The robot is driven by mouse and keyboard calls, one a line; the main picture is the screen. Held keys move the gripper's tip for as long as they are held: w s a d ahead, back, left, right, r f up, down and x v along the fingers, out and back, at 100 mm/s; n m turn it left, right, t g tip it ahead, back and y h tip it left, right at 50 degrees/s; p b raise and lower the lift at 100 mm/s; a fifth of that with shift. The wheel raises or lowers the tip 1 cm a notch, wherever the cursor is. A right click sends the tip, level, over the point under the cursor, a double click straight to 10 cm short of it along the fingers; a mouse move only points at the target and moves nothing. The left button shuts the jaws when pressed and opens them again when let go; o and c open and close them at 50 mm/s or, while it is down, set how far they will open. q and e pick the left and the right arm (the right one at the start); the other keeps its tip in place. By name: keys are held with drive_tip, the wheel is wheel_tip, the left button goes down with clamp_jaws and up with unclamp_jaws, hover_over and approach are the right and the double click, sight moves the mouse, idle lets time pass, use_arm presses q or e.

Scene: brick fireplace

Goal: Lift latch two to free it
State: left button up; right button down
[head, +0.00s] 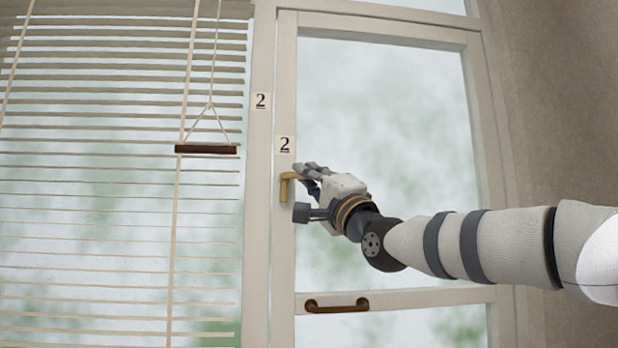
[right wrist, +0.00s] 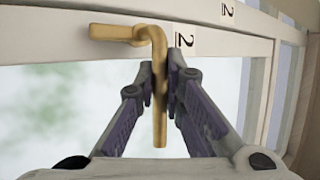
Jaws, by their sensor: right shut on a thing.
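Latch two is a brass-coloured, bent lever (head: 284,189) on the window frame's left stile, just below a label "2" (head: 285,145). Its handle part points right, into my right gripper (head: 304,192). In the right wrist view the latch (right wrist: 158,105) stands between the two fingers of the right gripper (right wrist: 159,84), which are closed on its handle. The latch's other arm runs along the frame. My left gripper is in neither view.
A second "2" label (head: 261,101) is on the fixed post to the left. A blind (head: 110,180) with a hanging cord bar (head: 206,149) covers the left window. A brown pull handle (head: 337,305) is on the lower rail. A wall (head: 560,90) stands at the right.

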drive_tip(key=shift+f, duration=0.1)
drive_tip(key=c, duration=1.7)
unclamp_jaws()
drive_tip(key=shift+o, duration=0.2)
drive_tip(key=v, duration=1.2)
